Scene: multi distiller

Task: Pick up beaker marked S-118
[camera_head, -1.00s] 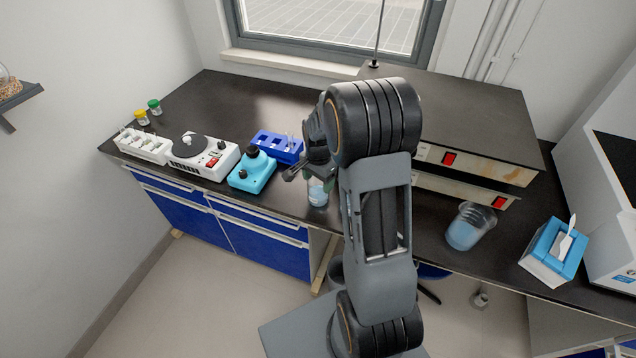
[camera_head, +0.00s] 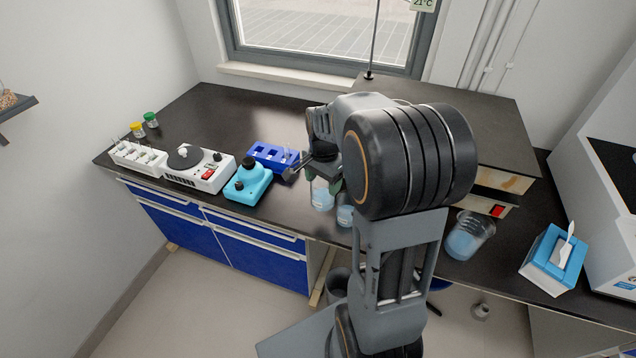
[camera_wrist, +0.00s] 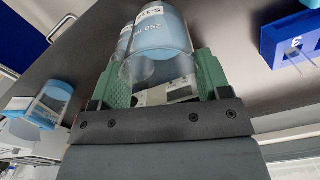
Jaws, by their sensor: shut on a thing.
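My gripper (camera_head: 322,170) is shut on a clear beaker (camera_head: 322,196) with blue liquid, near the bench's front edge. In the wrist view the green finger pads of my gripper (camera_wrist: 162,82) press on both sides of this beaker (camera_wrist: 165,40). Its white label appears upside down and starts with "S-1"; the rest is not clear. A second beaker (camera_head: 345,215) with blue liquid stands close to its right, partly hidden by my arm. In the wrist view a beaker (camera_wrist: 124,42) shows just behind the held one. I cannot tell whether the held beaker is clear of the bench.
A larger beaker (camera_head: 468,236) stands right of my arm, with a tissue box (camera_head: 555,258) beyond. A blue rack (camera_head: 272,157), turquoise device (camera_head: 247,182) and white stirrer (camera_head: 200,168) stand to the left. A hotplate unit (camera_head: 495,208) sits behind my arm.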

